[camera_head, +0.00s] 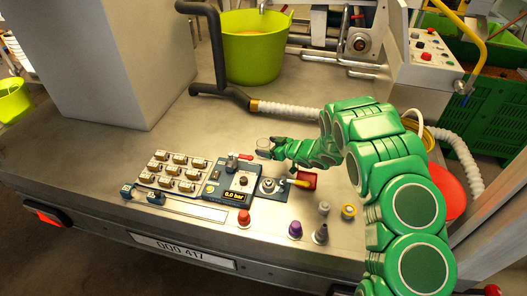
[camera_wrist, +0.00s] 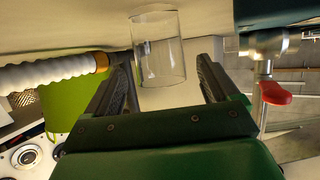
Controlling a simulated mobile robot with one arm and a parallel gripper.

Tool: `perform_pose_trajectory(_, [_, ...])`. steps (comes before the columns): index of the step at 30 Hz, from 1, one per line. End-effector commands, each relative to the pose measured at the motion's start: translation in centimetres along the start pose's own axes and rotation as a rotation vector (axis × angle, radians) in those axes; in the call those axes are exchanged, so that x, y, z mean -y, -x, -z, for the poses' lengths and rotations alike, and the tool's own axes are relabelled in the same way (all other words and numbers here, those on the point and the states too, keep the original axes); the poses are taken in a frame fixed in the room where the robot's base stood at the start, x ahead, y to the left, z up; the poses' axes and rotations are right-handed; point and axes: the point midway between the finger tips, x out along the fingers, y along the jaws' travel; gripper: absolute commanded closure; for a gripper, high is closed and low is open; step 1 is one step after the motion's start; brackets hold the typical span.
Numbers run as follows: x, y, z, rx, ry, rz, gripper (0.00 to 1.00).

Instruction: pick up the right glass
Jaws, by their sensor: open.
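A clear, empty-looking glass (camera_wrist: 158,50) shows in the wrist view, between and just beyond the fingertips of my gripper (camera_wrist: 164,66). The gripper is open, with a gap visible between the glass and each finger. In the head view the glass (camera_head: 264,145) is small and pale at the tip of my green arm, and my gripper (camera_head: 276,150) is beside it, low over the trailer deck. I cannot tell how far the fingers reach along the glass. No second glass can be made out.
A valve with a red lever (camera_wrist: 274,92) stands close to the right finger in the wrist view. A white corrugated hose (camera_head: 292,110) runs behind the gripper. The control panel (camera_head: 232,188), a red block (camera_head: 306,179) and several small knobs lie in front. A green bucket (camera_head: 255,50) stands behind.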

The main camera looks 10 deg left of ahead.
Motion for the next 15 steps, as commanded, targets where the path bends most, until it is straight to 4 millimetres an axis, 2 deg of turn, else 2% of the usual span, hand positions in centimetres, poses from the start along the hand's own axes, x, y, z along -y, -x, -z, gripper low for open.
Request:
perform_pose_trajectory(9, [0.0, -3.6, 0.3, -0.001, 0.002, -0.001, 0.12])
perform_pose_trajectory(15, [0.1, -4.5, 0.1, 0.001, -0.001, -0.001, 0.12])
